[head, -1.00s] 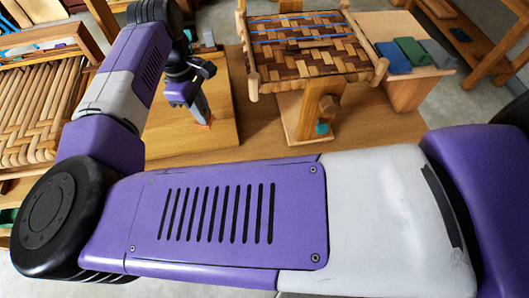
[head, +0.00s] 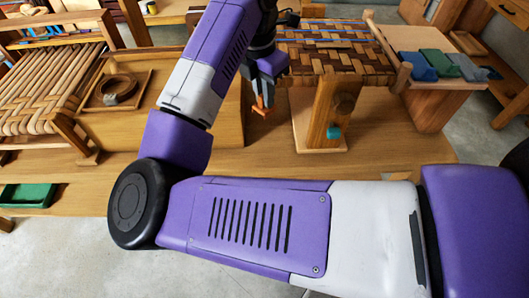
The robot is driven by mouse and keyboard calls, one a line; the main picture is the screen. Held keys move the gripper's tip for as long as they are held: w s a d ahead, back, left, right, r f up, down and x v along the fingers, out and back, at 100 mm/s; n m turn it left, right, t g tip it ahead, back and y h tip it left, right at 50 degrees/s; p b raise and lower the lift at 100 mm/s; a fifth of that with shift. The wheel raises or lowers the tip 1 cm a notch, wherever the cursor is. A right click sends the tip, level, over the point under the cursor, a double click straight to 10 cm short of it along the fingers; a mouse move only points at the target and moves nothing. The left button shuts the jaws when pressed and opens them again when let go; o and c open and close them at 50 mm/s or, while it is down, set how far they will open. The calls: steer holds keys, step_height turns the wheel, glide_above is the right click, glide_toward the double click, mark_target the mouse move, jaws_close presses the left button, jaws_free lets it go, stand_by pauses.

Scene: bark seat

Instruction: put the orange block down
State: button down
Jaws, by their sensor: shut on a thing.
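The orange block (head: 260,108) is small and shows just below my gripper (head: 263,98) in the head view. My gripper is shut on it, with the block sticking out below the fingertips. The gripper points down between a wooden box at left and the stand of the woven bark seat (head: 335,55) at right. I cannot tell whether the block touches the bench top (head: 225,163) or hangs above it. My forearm hides part of the area behind the gripper.
The seat's stand (head: 322,110) carries a teal piece (head: 333,132). Blue (head: 417,67), green (head: 440,64) and grey (head: 468,66) pieces lie on a wooden block at right. A tray (head: 92,103) with a coiled ring (head: 119,89) is at left. Bare bench lies in front.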

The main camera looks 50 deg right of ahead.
mark_target(259, 112)
step_height(259, 112, down, 19)
steer(key=shift+r, duration=0.1)
stand_by(0.4)
steer(key=shift+f, duration=0.2)
steer(key=c, duration=1.4)
jaws_free()
steer(key=shift+r, duration=0.15)
steer(key=r, duration=0.4)
steer(key=a+r, duration=0.1)
steer(key=r, duration=0.7)
steer(key=shift+a, duration=0.2)
steer(key=shift+w, duration=0.1)
